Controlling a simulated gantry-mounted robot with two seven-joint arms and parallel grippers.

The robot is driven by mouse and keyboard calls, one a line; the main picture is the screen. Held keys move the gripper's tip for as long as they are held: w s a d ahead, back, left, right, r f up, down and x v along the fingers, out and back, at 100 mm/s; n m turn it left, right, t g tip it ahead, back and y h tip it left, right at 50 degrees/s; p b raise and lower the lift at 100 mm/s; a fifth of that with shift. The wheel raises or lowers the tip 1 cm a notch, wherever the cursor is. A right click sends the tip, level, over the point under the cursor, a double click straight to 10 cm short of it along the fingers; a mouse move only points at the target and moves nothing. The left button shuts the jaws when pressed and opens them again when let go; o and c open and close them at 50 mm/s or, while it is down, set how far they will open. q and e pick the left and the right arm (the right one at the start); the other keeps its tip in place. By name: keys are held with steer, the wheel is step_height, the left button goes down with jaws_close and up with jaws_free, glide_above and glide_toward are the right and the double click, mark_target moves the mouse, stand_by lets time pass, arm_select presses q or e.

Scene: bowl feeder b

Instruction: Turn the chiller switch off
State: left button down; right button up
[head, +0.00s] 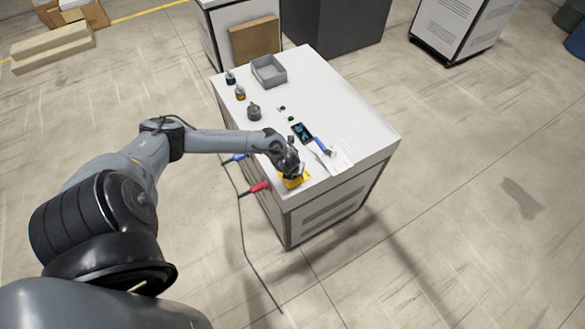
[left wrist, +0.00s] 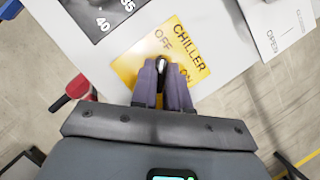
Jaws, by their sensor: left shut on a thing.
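The chiller switch sits on a yellow plate (head: 294,183) at the near corner of the white machine top. In the left wrist view the yellow plate (left wrist: 180,42) reads CHILLER, with OFF to the upper left and ON to the right, partly covered by a finger. My left gripper (head: 291,171) is over the plate. In the left wrist view its dark fingers (left wrist: 162,78) are shut on the switch lever (left wrist: 161,64), whose silvery tip shows between them. The rest of the lever is hidden, so I cannot tell its position. My right gripper is not in view.
The white cabinet (head: 345,115) carries a grey tray (head: 268,76), several knobs, a dark display (head: 301,132) and a blue-handled lever (head: 322,145) near the plate. A red connector (head: 258,187) and a blue connector (head: 235,158) stick out of its left side.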

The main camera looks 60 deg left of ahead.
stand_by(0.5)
arm_select(q)
steer(key=c, duration=1.1)
jaws_free()
steer(key=p+v, duration=0.1)
steer(key=v, duration=1)
